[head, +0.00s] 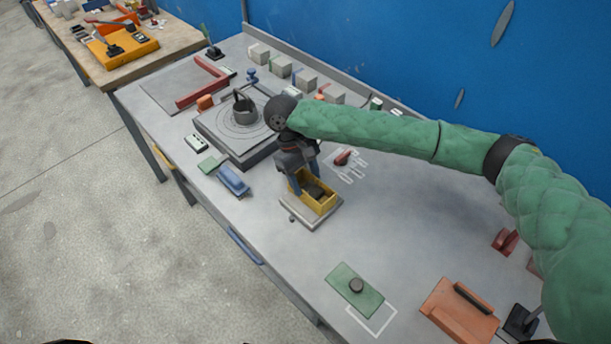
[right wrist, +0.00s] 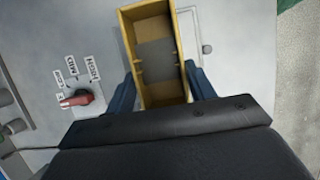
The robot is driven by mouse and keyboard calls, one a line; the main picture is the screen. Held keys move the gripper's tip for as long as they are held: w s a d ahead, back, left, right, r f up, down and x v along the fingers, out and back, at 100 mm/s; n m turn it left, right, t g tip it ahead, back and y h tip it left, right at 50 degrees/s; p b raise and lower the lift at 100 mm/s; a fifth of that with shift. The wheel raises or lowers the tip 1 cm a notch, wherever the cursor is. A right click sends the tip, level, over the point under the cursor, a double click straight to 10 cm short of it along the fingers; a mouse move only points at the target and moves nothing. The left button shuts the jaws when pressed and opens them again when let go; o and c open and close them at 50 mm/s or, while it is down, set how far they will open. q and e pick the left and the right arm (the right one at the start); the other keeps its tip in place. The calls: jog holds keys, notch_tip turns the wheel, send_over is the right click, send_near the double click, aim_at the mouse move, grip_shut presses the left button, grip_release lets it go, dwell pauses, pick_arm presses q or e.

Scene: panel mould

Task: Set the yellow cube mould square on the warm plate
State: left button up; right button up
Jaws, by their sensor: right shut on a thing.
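The yellow cube mould (head: 325,206) is an open box with a dark grey inside, at the middle of the head view. It also shows in the right wrist view (right wrist: 181,50). My right gripper (head: 307,183) is shut on it, with one blue finger on each side. A pale grey square plate (head: 295,212), which looks like the warm plate, is directly under the mould. Its near rim shows. I cannot tell whether the mould touches it or hangs just above. My left gripper is not in view.
A red lever (head: 342,157) with white labels lies behind the mould. A blue block (head: 233,181) and a round-topped grey unit (head: 222,136) stand to the left. A green panel (head: 352,288) lies in front.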

dwell(0.3)
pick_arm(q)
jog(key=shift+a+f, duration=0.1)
pick_arm(e)
jog(key=o, duration=1.1)
jog(key=shift+f, duration=0.1)
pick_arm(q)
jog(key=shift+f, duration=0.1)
pick_arm(e)
jog(key=shift+r, duration=0.3)
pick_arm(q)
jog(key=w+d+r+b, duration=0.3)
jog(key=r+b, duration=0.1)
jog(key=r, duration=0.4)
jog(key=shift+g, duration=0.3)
pick_arm(e)
jog(key=shift+v, duration=5.8)
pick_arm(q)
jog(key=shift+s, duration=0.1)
